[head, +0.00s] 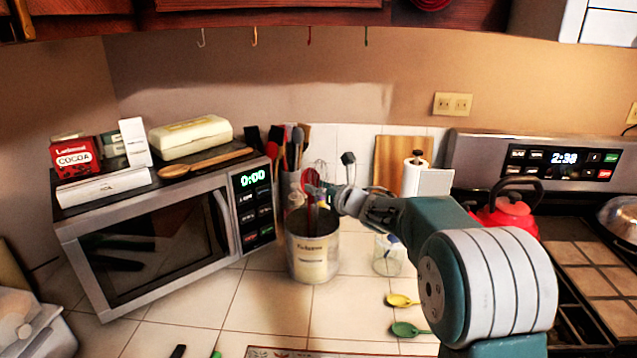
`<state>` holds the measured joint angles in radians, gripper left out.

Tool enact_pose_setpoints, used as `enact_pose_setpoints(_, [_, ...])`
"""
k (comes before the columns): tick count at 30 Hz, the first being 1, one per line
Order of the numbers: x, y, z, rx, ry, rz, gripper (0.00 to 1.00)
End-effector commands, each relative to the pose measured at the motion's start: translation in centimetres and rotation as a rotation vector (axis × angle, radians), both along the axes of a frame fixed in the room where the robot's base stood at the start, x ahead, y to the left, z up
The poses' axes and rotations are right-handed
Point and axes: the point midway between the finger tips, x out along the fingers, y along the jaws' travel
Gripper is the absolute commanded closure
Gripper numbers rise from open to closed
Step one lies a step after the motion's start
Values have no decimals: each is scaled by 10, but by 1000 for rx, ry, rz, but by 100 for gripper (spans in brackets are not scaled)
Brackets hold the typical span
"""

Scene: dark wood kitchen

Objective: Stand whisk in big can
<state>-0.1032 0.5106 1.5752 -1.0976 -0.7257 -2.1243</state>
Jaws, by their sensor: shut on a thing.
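My gripper (326,190) is above the can's right rim, reaching in from the right. It is shut on the whisk (311,188), a red thing held roughly upright over the can. The whisk's lower part runs down to the can's mouth. How deep it goes inside, and whether it touches the can, I cannot tell. My fingers hide part of the whisk.
A microwave (160,240) stands left of the can. A utensil crock (292,188) is behind it. A clear glass jar (388,254) stands to the right, with yellow (402,300) and green (408,329) spoons in front. A red kettle (508,210) sits on the stove.

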Motion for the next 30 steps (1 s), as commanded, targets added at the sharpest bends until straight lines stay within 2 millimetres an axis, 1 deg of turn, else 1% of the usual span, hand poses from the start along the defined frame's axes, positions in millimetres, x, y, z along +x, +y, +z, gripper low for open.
enact_pose_setpoints(9, [0, 0, -1, 1, 1, 0, 98])
enact_pose_setpoints(10, [0, 0, -2, 0, 0, 0, 41])
enact_pose_setpoints(11, [0, 0, -2, 0, 0, 0, 27])
enact_pose_setpoints(12, [0, 0, -2, 0, 0, 0, 9])
enact_pose_setpoints(25, [-1, -1, -2, 0, 1, -1, 9])
enact_pose_setpoints(28, [-6, -7, -1, 0, 1, -3, 9])
enact_pose_setpoints(30, [-14, -14, 1, -1, 1, -4, 9])
